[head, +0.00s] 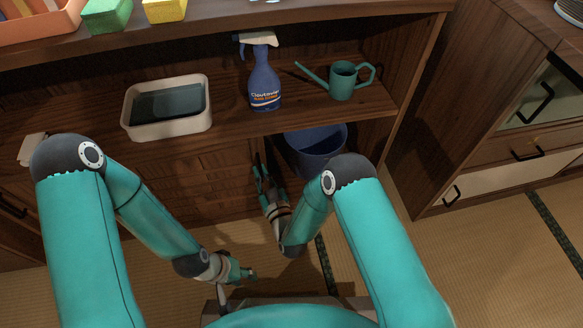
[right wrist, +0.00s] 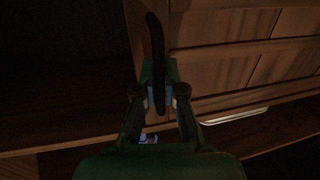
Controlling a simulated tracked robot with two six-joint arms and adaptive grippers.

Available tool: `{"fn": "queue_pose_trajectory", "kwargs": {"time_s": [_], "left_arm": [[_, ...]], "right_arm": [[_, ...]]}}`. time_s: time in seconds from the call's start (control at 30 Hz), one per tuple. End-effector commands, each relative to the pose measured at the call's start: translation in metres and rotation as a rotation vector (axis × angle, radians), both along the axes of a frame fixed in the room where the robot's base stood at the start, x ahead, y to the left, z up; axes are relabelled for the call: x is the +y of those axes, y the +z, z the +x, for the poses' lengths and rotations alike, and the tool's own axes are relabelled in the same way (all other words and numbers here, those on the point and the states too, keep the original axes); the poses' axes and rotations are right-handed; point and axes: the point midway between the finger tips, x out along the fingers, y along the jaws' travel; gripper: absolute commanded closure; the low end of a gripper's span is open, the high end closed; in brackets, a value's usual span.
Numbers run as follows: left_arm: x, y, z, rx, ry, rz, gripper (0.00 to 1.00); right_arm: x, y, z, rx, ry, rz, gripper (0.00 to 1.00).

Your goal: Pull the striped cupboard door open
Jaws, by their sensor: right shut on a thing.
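The striped cupboard door (head: 195,185) is brown wood with panels and lines, below the shelf in the head view. It also fills the upper right of the right wrist view (right wrist: 225,55). Its dark upright bar handle (right wrist: 155,40) runs down between my right fingers. My right gripper (head: 262,180) is at the door's right edge, shut on that handle; the wrist view shows its fingers (right wrist: 158,97) on both sides. I cannot tell whether the door stands slightly ajar. My left gripper (head: 246,272) is low over the floor, away from the door; its jaw opening is unclear.
A blue bucket (head: 318,150) stands right of the door, close to my right arm. The shelf above holds a grey basin (head: 135,125), a blue spray bottle (head: 264,85) and a green watering can (head: 343,82). Another cabinet (head: 480,140) stands right. Tatami floor (head: 480,255) is clear at lower right.

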Motion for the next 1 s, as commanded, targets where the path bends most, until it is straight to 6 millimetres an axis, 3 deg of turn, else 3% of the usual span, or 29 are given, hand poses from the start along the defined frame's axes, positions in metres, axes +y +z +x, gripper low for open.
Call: {"fn": "queue_pose_trajectory", "kwargs": {"time_s": [0.23,0.67,0.7,0.73,1.0], "left_arm": [[0.0,-0.002,0.0,0.0,0.0,0.0,0.6],[0.0,-0.002,0.0,0.0,0.0,0.0,0.6],[0.0,-0.002,0.0,0.0,0.0,0.0,0.6],[0.0,-0.002,0.0,0.0,0.0,0.0,0.6],[0.0,-0.002,0.0,0.0,0.0,0.0,0.6]], "right_arm": [[0.027,-0.001,-0.004,0.003,-0.008,-0.001,1.0],[0.03,0.0,-0.002,0.001,-0.014,0.001,1.0],[0.03,0.0,-0.002,0.001,-0.014,0.001,0.86],[0.029,0.0,-0.002,0.0,-0.014,0.001,0.81],[0.03,0.0,-0.004,0.0,-0.01,0.0,0.8]]}}
